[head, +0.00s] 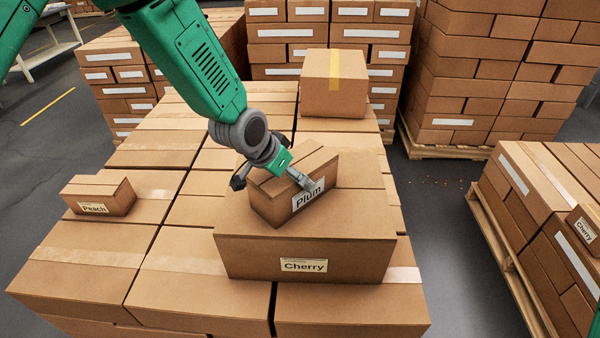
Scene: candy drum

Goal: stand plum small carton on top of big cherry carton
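The small plum carton (269,207), brown with a white "Plum" label on its front, is on the top of the big cherry carton (340,255). My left gripper (272,181) reaches down over the plum carton, with one finger against the label side and the other at the far left side. It appears closed on the carton; the far contact is partly hidden.
A small peach carton (112,197) lies at the left of the stack (75,262). A taped carton (334,85) stands at the back. A small cherry-labelled carton (584,226) is on the right pallet stack. Tall carton stacks (470,75) stand behind.

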